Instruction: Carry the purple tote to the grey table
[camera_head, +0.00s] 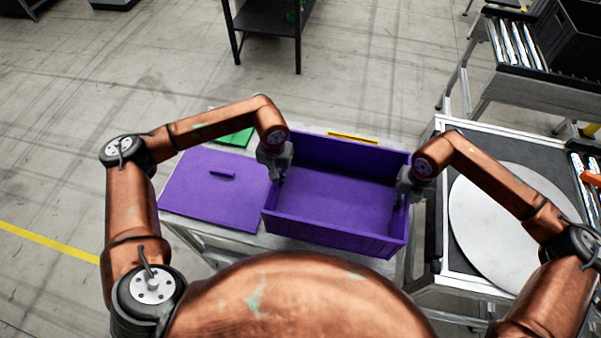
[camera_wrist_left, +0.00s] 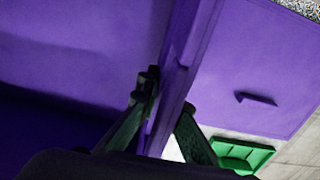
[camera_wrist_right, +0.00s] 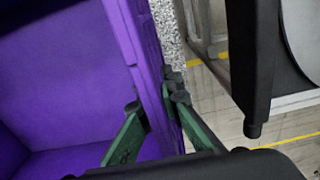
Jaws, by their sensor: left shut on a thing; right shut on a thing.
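The purple tote (camera_head: 330,235) is open and empty in the head view, sitting upright at the right part of a light speckled table (camera_head: 315,128). I cannot tell whether it rests on the top or hangs just above it. My left gripper (camera_head: 277,178) is shut on the tote's left wall, which runs between its fingers in the left wrist view (camera_wrist_left: 182,60). My right gripper (camera_head: 404,190) is shut on the right wall, also between its fingers in the right wrist view (camera_wrist_right: 128,40). A dark grey table (camera_head: 268,20) stands at the back.
A flat purple lid (camera_head: 205,200) with a handle lies left of the tote, near a green piece (camera_head: 236,137). A station with a round grey plate (camera_head: 500,225) stands close on the right. A roller conveyor (camera_head: 520,50) is at back right. Floor at the left is clear.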

